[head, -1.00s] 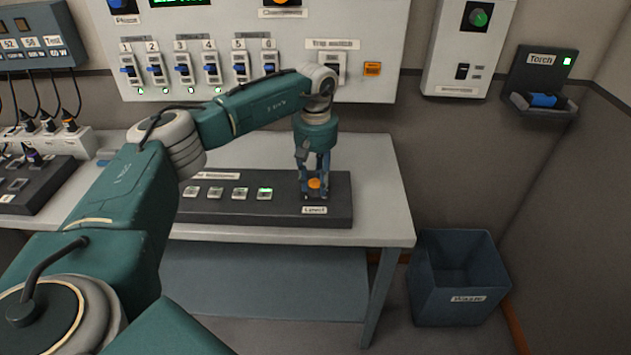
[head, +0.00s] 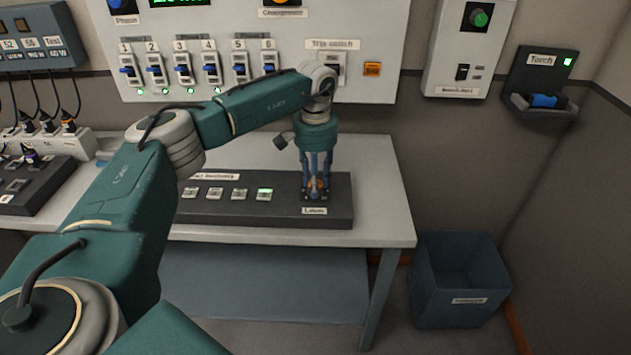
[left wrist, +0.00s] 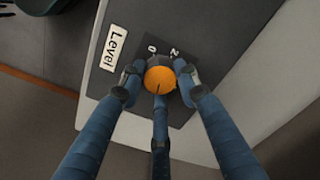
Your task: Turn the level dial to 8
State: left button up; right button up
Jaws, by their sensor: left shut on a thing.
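The level dial (left wrist: 160,79) is an orange round knob with a dark pointer line, seen from above in the left wrist view. Parts of a scale with 0 and 2 show beside it; the other marks are hidden by the fingers. In the head view the dial (head: 318,184) shows only partly between the fingers, above the "Level" label (head: 314,211). My left gripper (head: 315,192) points straight down, its fingers closed around the dial; it also shows in the left wrist view (left wrist: 158,88). My right gripper is not in view.
The dark panel (head: 290,216) with several small buttons lies on the grey table (head: 385,215). A wall panel (head: 345,90) with numbered switches stands behind. A blue-grey bin (head: 458,275) is on the floor at right. A torch holder (head: 540,100) hangs at upper right.

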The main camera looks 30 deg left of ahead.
pick_arm(q)
jog(key=shift+w+r+m, duration=0.1)
jog(key=shift+m, duration=0.3)
jog(key=o, duration=1.1)
jog(key=shift+o, duration=0.2)
notch_tip(320, 180, up, 12)
